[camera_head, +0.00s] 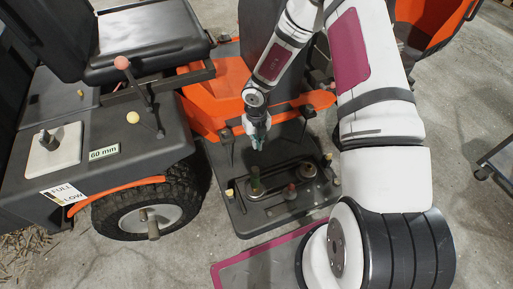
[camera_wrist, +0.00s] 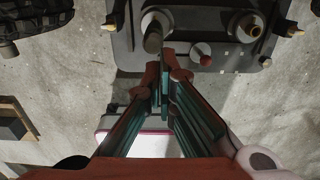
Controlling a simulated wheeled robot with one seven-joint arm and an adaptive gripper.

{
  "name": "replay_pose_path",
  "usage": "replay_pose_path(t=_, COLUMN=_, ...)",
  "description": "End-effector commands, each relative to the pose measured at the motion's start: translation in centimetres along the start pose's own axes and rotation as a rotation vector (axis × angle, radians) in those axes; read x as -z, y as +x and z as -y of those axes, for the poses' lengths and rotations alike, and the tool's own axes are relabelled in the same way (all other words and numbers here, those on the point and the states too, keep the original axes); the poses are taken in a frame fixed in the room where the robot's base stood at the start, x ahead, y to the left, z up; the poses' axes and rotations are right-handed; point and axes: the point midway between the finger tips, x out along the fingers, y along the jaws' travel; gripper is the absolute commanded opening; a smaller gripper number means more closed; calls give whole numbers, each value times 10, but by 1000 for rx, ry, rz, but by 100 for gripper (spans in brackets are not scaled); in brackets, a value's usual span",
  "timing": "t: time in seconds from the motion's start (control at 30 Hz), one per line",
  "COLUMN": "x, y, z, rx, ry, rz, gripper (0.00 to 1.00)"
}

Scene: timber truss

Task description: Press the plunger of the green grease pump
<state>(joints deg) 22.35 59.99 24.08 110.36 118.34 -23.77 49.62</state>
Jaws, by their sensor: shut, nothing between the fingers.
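In the wrist view my gripper's fingers (camera_wrist: 165,68) are together and hold nothing. I cannot tell the exact height of the gap.
Small yellow-topped posts edge the plate. The seat (camera_head: 145,40) and side console with levers (camera_head: 150,110) are at the left.

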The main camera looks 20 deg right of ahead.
Motion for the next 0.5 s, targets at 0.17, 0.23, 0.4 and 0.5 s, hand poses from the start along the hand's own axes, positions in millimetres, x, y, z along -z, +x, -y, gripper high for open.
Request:
replay_pose_path(t=0.17, x=0, y=38, z=0, rx=0, ry=-2, rz=-3, gripper=0)
replay_pose_path(t=0.23, x=1, y=52, z=0, rx=1, ry=-1, rz=-4, gripper=0)
replay_pose_path(t=0.4, x=0, y=84, z=-1, rx=0, ry=-2, rz=-2, gripper=0)
replay_pose_path(t=0.5, x=0, y=100, z=0, rx=0, ry=0, rz=-2, gripper=0)
